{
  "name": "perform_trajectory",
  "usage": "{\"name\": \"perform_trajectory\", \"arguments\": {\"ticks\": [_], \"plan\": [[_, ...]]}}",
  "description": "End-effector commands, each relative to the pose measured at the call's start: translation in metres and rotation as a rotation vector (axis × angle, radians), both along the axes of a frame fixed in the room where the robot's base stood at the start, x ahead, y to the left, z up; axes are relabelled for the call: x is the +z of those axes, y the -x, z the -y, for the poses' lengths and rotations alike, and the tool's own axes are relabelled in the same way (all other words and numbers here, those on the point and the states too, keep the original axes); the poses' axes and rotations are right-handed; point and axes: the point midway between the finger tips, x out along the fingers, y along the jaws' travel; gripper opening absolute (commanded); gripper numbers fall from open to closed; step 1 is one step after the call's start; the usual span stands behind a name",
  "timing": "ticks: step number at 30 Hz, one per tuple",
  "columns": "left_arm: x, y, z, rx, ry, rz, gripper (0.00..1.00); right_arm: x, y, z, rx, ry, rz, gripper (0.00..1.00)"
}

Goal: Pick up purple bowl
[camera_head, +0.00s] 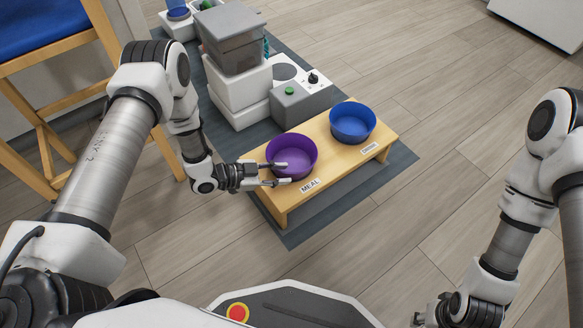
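The purple bowl (298,147) sits upright on the left end of a low wooden stand, above the label MEAL. My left gripper (286,173) reaches in from the left at the bowl's near side. Its two fingers are apart: one shows over the bowl's inside, the other lies lower, in front of the near wall. I cannot tell whether either finger touches the bowl. My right gripper (424,318) is only partly in view at the bottom edge, far from the bowl, and its opening is not clear.
The wooden stand (318,174) also carries a blue bowl (352,122) on its right end. Behind it stand a grey feeder machine (301,103) and a white dispenser with a dark bin (239,80). A dark mat (384,184) lies beneath. The wooden floor at right is clear.

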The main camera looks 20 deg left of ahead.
Motion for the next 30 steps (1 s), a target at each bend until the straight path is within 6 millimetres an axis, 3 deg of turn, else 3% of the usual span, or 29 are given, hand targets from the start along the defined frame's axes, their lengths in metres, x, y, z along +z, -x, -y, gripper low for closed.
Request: {"name": "perform_trajectory", "arguments": {"ticks": [6, 10, 17, 20, 30], "plan": [[-0.023, -0.022, 0.024, -0.002, -0.002, 0.002, 0.34, -0.037, -0.002, 0.001, -0.006, 0.001, 0.004, 0.4], [-0.025, -0.032, 0.038, 0.0, -0.002, -0.001, 0.34, -0.043, -0.002, 0.001, -0.009, 0.001, 0.006, 0.4], [-0.021, -0.033, 0.039, 0.003, -0.001, -0.003, 0.34, -0.04, -0.003, 0.001, -0.01, 0.001, 0.007, 0.4], [-0.022, -0.033, 0.039, 0.003, 0.0, -0.004, 0.0, -0.04, -0.002, 0.001, -0.01, 0.001, 0.006, 0.4], [-0.022, -0.033, 0.039, 0.003, -0.001, -0.003, 0.0, -0.04, -0.002, 0.001, -0.009, 0.001, 0.006, 0.4]]}}
